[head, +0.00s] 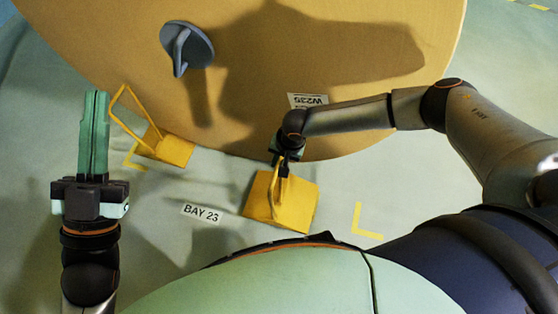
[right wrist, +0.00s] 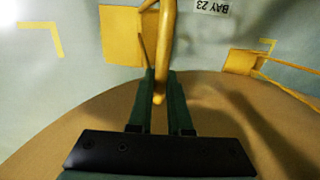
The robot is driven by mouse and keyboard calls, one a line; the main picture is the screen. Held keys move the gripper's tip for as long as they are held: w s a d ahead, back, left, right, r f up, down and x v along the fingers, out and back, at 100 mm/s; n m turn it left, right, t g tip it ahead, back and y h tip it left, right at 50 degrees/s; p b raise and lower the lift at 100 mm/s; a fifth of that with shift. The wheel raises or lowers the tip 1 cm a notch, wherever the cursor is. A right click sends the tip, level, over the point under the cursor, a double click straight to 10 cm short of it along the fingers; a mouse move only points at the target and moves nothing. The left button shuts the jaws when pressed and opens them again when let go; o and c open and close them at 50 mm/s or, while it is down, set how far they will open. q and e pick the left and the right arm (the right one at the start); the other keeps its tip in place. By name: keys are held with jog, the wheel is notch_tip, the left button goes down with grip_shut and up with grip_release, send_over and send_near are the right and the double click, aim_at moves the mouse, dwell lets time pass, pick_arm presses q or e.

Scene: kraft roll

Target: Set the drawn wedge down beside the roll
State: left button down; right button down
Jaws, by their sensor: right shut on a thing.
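The drawn yellow wedge (head: 300,205) is near the front of the big tan roll (head: 330,30). My right gripper (head: 283,172) is shut on its upright loop handle, which also shows between the green fingers in the right wrist view (right wrist: 166,50). The wedge body (right wrist: 122,38) lies beyond the fingertips there, apart from the roll's edge. I cannot tell whether its underside touches the floor. A second yellow wedge (head: 172,150) with a loop handle sits at the roll's lower left edge. My left gripper (head: 95,95) is shut and empty, left of that wedge.
A "BAY 23" label (head: 201,213) lies on the pale green floor left of the drawn wedge. Yellow corner marks are on the floor, one to the right (head: 365,225). A grey knob (head: 186,48) juts from the roll, which carries a white tag (head: 308,101).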

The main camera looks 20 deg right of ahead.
pick_arm(q)
jog(key=shift+s+d+r+m+h+b, duration=0.1)
jog(key=shift+s+r+m+h, duration=0.45)
jog(key=shift+r+h, duration=0.2)
jog(key=shift+s+d+r+m+h+b, duration=0.1)
jog(key=shift+s+r+m+h+b, duration=0.05)
jog(key=shift+s+r+m+h, duration=0.45)
jog(key=shift+s+r+m+h+b, duration=0.1)
jog(key=shift+s+r+m+h, duration=0.35)
jog(key=shift+r+h, duration=0.35)
pick_arm(e)
jog(key=shift+w+f, duration=0.1)
jog(key=shift+f, duration=0.15)
pick_arm(q)
jog(key=shift+f+y, duration=0.1)
jog(key=shift+y, duration=0.25)
pick_arm(e)
jog(key=shift+w, duration=0.2)
pick_arm(q)
jog(key=shift+w, duration=0.1)
pick_arm(e)
jog(key=shift+w+d, duration=0.2)
jog(key=shift+w, duration=0.05)
